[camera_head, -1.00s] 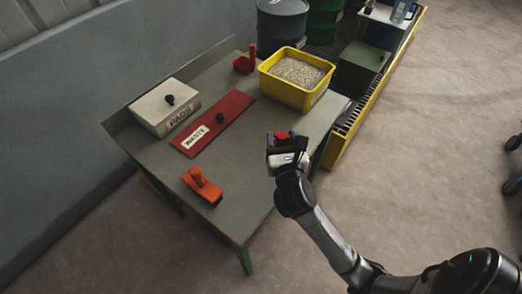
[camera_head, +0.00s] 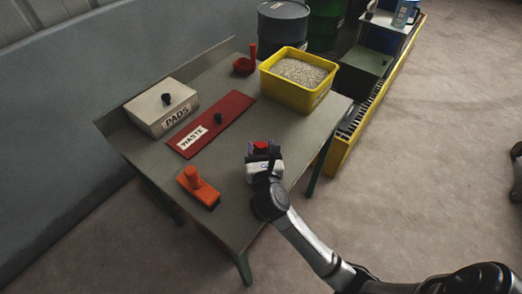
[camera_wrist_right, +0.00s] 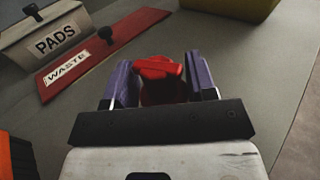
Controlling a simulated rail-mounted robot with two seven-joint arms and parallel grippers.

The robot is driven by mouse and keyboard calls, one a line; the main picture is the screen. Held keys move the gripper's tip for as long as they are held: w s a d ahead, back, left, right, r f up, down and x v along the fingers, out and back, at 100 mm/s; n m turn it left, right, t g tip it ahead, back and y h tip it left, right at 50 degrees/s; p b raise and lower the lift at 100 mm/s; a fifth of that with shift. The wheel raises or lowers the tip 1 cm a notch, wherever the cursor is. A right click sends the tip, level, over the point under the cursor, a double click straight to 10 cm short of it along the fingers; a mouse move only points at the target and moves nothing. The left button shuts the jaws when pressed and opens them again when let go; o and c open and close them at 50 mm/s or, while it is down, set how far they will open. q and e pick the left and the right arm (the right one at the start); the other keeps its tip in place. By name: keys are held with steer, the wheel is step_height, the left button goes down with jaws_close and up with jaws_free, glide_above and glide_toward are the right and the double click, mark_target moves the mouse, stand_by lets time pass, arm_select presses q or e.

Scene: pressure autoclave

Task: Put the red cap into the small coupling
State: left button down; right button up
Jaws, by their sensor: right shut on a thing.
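My right gripper (camera_head: 263,152) is shut on a red cap (camera_head: 261,145) above the front right part of the grey table. In the right wrist view, the red cap (camera_wrist_right: 158,68) sits between the two purple-grey fingers of the gripper (camera_wrist_right: 161,86). The cap's lower part is dark and partly hidden by the gripper body. I cannot make out a small coupling in either view. My left gripper is not in view.
The grey table (camera_head: 228,222) holds a white PADS box (camera_head: 150,107), a red WASTE lid (camera_head: 225,113), an orange-handled brush (camera_head: 199,187), a red scoop (camera_head: 245,65) and a yellow granule bin (camera_head: 285,92).

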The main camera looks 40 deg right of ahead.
steer(key=shift+r, duration=0.1)
steer(key=o, duration=0.9)
steer(key=shift+f, duration=0.2)
steer(key=shift+o, duration=0.2)
steer(key=shift+r, duration=0.15)
steer(key=shift+s+a, duration=0.1)
steer(key=shift+s, duration=0.1)
steer(key=p+v, duration=0.2)
steer(key=v, duration=0.8)
steer(key=shift+s+a, duration=0.1)
steer(key=shift+s, duration=0.05)
steer(key=shift+s+a, duration=0.15)
steer(key=shift+s, duration=0.15)
steer(key=shift+c, duration=0.5)
steer(key=shift+s+a, duration=0.15)
steer(key=shift+s, duration=0.05)
steer(key=shift+c, duration=1.4)
